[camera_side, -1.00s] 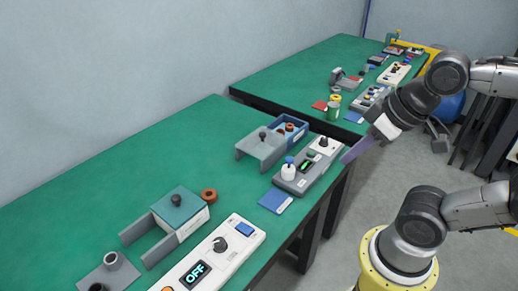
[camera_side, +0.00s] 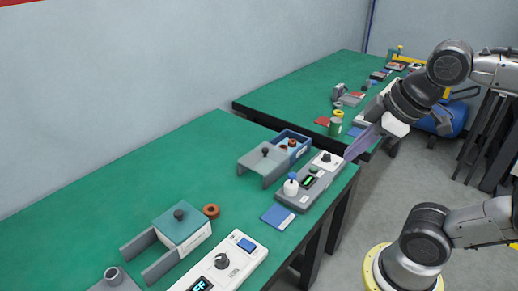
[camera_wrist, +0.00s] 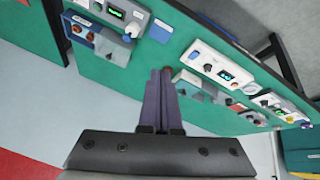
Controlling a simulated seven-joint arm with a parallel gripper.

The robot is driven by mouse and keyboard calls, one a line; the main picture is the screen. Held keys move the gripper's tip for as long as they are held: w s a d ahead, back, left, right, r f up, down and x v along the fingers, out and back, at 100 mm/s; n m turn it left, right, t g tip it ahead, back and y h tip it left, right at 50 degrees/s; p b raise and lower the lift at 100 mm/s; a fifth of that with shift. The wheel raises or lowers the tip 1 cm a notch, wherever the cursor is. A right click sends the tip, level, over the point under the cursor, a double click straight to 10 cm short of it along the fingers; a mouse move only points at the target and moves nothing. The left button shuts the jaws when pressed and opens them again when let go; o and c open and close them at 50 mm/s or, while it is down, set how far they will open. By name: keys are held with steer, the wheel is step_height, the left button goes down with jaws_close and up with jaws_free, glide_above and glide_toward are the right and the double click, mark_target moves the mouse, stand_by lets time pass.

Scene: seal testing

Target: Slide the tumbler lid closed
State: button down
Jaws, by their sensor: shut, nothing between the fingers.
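My gripper (camera_side: 349,156) is shut and empty, with long purple-grey fingers pointing down-left in the side view. It is above the right edge of the near bench, apart from the objects. The fingers also show in the wrist view (camera_wrist: 160,72). A blue box (camera_side: 294,137) holding brown rings has a grey sliding lid (camera_side: 256,165) with a dark knob, standing off to its left. Nearer, a white box (camera_side: 196,240) has a teal lid (camera_side: 179,221) with a dark knob, beside grey rails. I cannot tell which of these is the tumbler.
A grey device (camera_side: 310,186) with a white knob and green display stands beside the blue box. A white control panel (camera_side: 222,266), blue pad (camera_side: 278,216) and brown ring (camera_side: 211,210) are in front. A second green bench (camera_side: 300,90) stands behind. The bench's left side is clear.

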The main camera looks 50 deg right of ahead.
steer(key=w+d+r+n+g+h, duration=0.1)
steer(key=w+d+r+n, duration=0.1)
steer(key=w+r+n, duration=0.6)
steer(key=w+d+f+n+g+h, duration=0.1)
steer(key=w+f, duration=0.1)
steer(key=w, duration=0.7)
steer(key=w+d+f+n+g, duration=0.1)
steer(key=w+d+f+n, duration=0.1)
steer(key=w, duration=0.6)
steer(key=w+f+g+h, duration=0.1)
steer(key=w+f+g, duration=0.1)
steer(key=w+f, duration=0.75)
steer(key=g, duration=0.1)
glide_toward(262, 158)
steer(key=shift+n, duration=0.4)
steer(key=a+f, duration=0.2)
steer(key=f, duration=0.1)
steer(key=shift+w+a, duration=0.25)
steer(key=shift+a, duration=0.15)
steer(key=d, duration=0.1)
steer(key=d+f, duration=0.1)
steer(key=d, duration=0.1)
steer(key=shift+s, duration=0.2)
steer(key=shift+d+f, duration=0.1)
steer(key=shift+d, duration=0.45)
